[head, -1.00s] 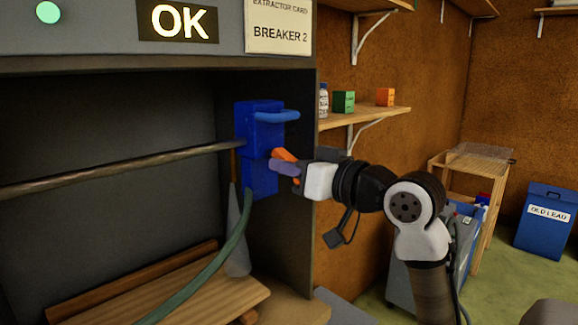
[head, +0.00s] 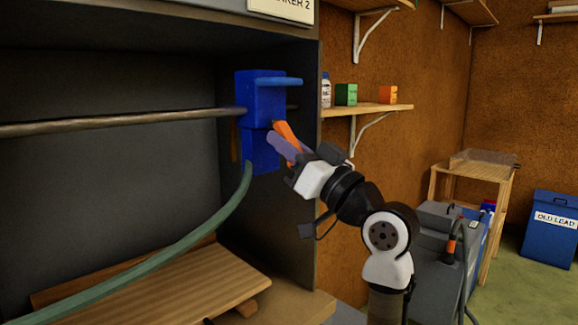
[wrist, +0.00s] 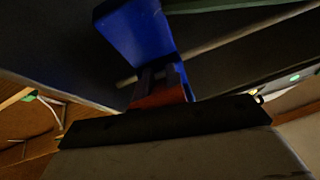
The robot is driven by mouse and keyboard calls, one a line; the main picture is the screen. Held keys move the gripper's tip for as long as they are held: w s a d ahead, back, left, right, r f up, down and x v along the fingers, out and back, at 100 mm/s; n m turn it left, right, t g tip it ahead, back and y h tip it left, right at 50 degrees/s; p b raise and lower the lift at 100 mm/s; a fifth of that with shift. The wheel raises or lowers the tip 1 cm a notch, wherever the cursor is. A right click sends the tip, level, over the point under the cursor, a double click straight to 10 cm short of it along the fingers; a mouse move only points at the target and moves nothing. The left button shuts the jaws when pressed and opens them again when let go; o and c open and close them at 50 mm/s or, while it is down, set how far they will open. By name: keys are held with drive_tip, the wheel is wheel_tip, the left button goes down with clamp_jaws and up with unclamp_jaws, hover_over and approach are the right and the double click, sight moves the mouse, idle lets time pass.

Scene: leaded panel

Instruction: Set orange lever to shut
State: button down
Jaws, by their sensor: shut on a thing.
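The orange lever (head: 284,130) sticks out from the front of a blue valve box (head: 260,98) inside the dark cabinet, sloping down to the right. My gripper (head: 280,146) comes from the lower right with its purple-grey fingers shut on the lever. In the wrist view the orange lever (wrist: 160,98) lies in front of the blue box (wrist: 138,35), partly hidden by the dark fingers (wrist: 160,80). A second, blue lever (head: 280,81) points right, level, on the upper part of the box. Any open or shut marking cannot be made out.
A brown pipe (head: 120,119) runs into the box from the left. A green hose (head: 205,235) curves down from it above wooden boards (head: 170,298). The cabinet's right wall edge (head: 318,200) stands close to my arm. A shelf (head: 365,109) with small containers is to the right.

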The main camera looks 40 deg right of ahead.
drive_tip(key=shift+w+f+n+t+y+b, duration=0.1)
drive_tip(key=shift+w+f+t+y+b, duration=0.15)
drive_tip(key=shift+t+b, duration=0.6)
drive_tip(key=shift+w+f+n+t+y+b, duration=0.15)
drive_tip(key=shift+t+y+b, duration=0.2)
drive_tip(key=shift+b, duration=0.85)
drive_tip(key=shift+w+f+n+t+y+b, duration=0.1)
drive_tip(key=shift+w+f+t+y+b, duration=0.1)
drive_tip(key=shift+t+b, duration=0.65)
drive_tip(key=shift+r, duration=0.15)
drive_tip(key=c, duration=1.4)
unclamp_jaws()
drive_tip(key=b+v, duration=0.3)
drive_tip(key=v, duration=1)
drive_tip(key=shift+s+b, duration=0.35)
drive_tip(key=shift+s, duration=0.05)
